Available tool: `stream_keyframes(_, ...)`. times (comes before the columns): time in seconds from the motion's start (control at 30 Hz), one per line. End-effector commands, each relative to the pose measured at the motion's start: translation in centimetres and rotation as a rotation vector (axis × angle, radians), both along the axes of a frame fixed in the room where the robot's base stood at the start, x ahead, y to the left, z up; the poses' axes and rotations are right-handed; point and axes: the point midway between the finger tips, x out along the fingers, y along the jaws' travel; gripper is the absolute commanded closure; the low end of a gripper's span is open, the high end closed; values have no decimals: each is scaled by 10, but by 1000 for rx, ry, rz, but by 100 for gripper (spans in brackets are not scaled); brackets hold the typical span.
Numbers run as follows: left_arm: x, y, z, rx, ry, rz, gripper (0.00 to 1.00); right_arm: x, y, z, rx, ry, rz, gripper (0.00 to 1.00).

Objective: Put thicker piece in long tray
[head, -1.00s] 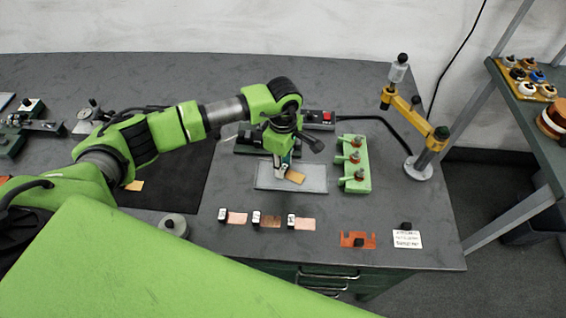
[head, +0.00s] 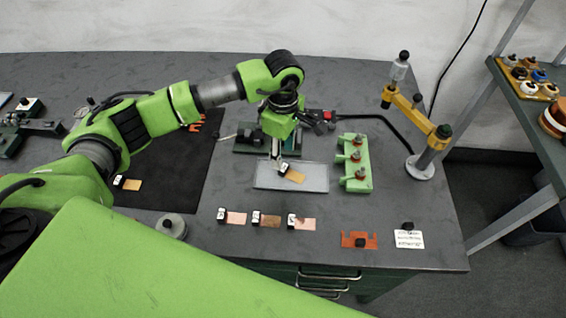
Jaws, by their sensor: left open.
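A tan copper-coloured piece (head: 294,177) with a small black-and-white block at its left end lies on the long grey tray (head: 315,185). My left gripper (head: 277,156) is just above the tray, behind the block end of that piece, open and seemingly apart from it. Another tan piece (head: 132,185) with a similar block lies on the black mat at the left. Three copper pieces with blocks, the left one (head: 237,218), the middle one (head: 270,221) and the right one (head: 305,223), lie in a row in front of the tray. Thicknesses cannot be told. My right gripper is not in view.
A green rack (head: 354,180) with three knobs stands right of the tray. A yellow-armed post (head: 420,140) stands beyond it. An orange bracket (head: 352,240) and a white card (head: 409,239) lie near the front edge. A grey weight (head: 172,226) sits front left.

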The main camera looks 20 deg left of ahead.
Motion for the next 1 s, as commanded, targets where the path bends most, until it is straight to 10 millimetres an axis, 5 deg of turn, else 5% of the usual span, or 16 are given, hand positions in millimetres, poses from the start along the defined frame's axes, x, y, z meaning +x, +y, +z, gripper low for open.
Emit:
stream_keyframes(0.2,0,0,42,1,-3,0,59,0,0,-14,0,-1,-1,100)
stream_keyframes(0.4,0,0,63,1,-1,-1,59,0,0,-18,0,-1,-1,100)
stream_keyframes(1.0,-1,0,66,1,2,0,59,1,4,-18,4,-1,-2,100)
